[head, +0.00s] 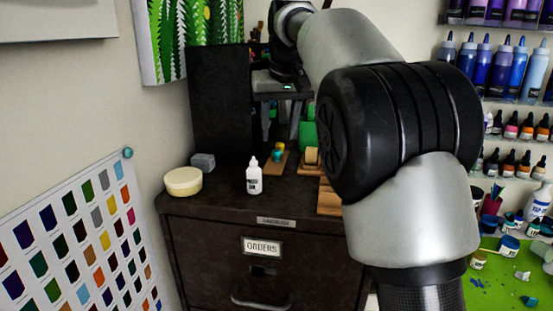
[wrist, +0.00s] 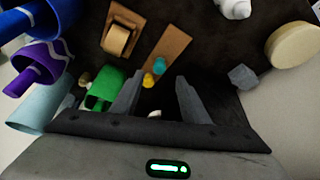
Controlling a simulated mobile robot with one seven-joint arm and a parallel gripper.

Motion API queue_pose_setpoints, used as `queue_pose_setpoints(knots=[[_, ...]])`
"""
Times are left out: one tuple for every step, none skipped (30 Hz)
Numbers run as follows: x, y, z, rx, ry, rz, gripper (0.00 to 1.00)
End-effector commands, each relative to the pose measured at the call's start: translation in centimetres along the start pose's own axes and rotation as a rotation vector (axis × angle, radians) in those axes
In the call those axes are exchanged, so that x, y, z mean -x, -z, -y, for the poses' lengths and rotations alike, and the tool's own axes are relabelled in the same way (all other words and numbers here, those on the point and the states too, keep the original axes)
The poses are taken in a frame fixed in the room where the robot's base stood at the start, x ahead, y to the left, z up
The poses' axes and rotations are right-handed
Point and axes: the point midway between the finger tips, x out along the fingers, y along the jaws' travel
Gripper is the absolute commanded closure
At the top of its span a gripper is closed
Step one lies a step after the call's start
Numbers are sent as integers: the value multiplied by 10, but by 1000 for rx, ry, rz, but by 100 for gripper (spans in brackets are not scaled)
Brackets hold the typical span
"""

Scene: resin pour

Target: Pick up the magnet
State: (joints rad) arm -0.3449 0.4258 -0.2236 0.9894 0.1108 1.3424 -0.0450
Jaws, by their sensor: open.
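No thing is plainly marked as the magnet. A small teal piece (head: 277,155) and a small yellow piece lie on a wooden strip on the dark cabinet top. In the wrist view the teal piece (wrist: 159,66) and the yellow piece (wrist: 148,80) show just beyond my fingertips. A teal round knob (head: 128,152) also sits at the corner of the colour chart. My gripper (head: 281,128) points down over the cabinet top. In the wrist view its fingers (wrist: 160,78) are apart with nothing held between them. A whitish thing between the fingers is mostly hidden.
On the cabinet top (head: 225,200) are a white bottle (head: 254,176), a cream round tub (head: 184,181), a grey block (head: 203,162) and a wooden tape holder (wrist: 118,38). A green thing (wrist: 103,90) is beside my left finger. A tall dark box (head: 220,105) stands behind.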

Motion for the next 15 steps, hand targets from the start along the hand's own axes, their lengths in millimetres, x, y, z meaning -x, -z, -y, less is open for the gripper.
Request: queue_pose_setpoints(knots=[[-3,0,0,0,0,1,59],[-4,0,0,0,0,1,59],[-7,0,0,0,0,2,59],[-9,-1,0,0,0,2,59],[-13,-1,0,0,-1,3,59],[-19,-1,-1,0,-1,3,59],[-24,-1,-1,0,-1,4,59],[-29,-1,-1,0,-2,5,59],[-35,-1,-1,0,-2,4,59],[-39,-1,-1,0,-1,3,59],[-43,-1,-1,0,0,3,59],[-48,-1,-1,1,0,2,59],[-51,-1,-1,1,0,2,59],[-53,-1,-1,1,0,3,59],[-55,-1,-1,1,0,2,59]])
